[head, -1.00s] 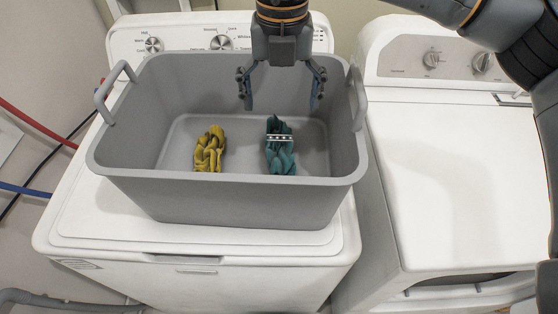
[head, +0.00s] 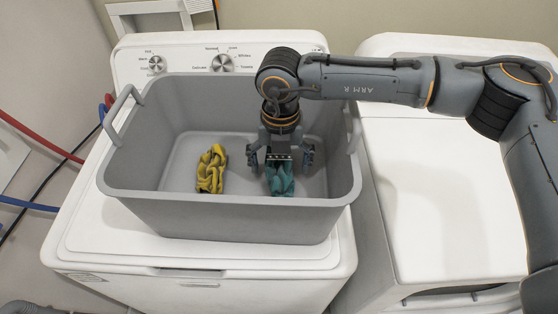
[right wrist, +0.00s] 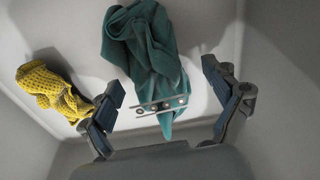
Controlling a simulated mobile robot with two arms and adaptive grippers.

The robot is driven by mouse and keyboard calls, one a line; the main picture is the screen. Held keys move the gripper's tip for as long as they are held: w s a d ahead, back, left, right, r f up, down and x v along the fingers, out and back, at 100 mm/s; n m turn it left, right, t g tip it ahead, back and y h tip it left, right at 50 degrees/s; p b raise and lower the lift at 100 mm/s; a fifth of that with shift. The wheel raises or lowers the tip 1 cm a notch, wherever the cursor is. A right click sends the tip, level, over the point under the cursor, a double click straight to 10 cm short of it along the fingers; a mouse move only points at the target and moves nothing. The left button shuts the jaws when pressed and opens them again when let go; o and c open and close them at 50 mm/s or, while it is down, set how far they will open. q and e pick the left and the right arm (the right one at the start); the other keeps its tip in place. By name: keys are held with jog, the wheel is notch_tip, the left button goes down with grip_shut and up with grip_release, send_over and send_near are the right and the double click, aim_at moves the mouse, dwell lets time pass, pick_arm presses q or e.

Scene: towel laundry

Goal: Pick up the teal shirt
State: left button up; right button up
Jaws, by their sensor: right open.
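The teal shirt (head: 281,181) lies crumpled on the floor of the grey basket (head: 230,213), right of centre. My right gripper (head: 280,162) is inside the basket, open, with its fingers apart above and behind the shirt. In the head view the gripper hides the back part of the shirt. In the right wrist view the teal shirt (right wrist: 146,50) lies beyond the open fingers, its narrow end reaching between them. Nothing is held.
A yellow cloth (head: 211,169) lies in the basket left of the shirt. The basket, with a handle at each end, stands on a white washer (head: 110,225). A second white machine (head: 420,200) stands to the right. Basket walls surround my gripper.

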jog(key=shift+f, duration=0.65)
jog(key=c, duration=1.4)
jog(key=shift+r, duration=0.15)
jog(key=shift+c, duration=0.2)
